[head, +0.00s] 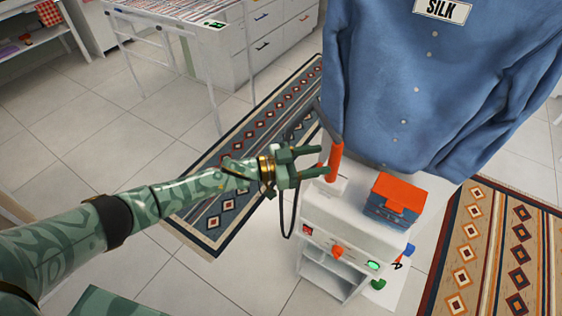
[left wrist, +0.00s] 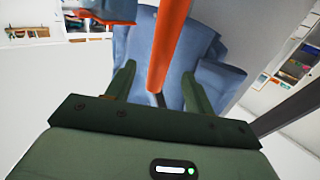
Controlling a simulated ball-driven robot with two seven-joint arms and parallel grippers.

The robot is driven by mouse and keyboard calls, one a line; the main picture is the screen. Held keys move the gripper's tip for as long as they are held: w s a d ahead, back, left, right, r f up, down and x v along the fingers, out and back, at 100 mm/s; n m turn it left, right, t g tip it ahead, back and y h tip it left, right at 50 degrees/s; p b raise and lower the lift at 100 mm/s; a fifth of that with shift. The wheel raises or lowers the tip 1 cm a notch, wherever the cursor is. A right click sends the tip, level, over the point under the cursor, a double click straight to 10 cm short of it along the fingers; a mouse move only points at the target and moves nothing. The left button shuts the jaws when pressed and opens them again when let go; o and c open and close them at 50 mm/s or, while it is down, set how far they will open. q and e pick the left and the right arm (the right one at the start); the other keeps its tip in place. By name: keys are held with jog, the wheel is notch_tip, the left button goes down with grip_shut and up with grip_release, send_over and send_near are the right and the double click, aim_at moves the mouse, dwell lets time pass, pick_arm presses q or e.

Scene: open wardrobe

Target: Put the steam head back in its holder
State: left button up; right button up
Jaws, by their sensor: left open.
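The steam head has an orange handle (head: 335,162) and a dark grey upper end, and stands nearly upright above the white steamer unit (head: 350,225). The orange handle also shows in the left wrist view (left wrist: 170,40), running between the two fingers. My left gripper (head: 322,160) is open, with its green fingertips at the handle. In the left wrist view the open fingers (left wrist: 157,72) lie either side of the handle, with gaps visible. I cannot tell which part is the holder, or whether the lower end of the handle rests in anything. My right gripper is out of view.
A blue shirt (head: 430,90) with a SILK label hangs close behind the handle. A blue box with an orange lid (head: 398,195) sits on the unit's right side. A dark hose (head: 286,222) hangs at the unit's left. Patterned rugs (head: 215,190) lie on the tiled floor.

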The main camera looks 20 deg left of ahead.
pick_arm(q)
jog(key=v, duration=0.9)
jog(key=shift+p, duration=0.3)
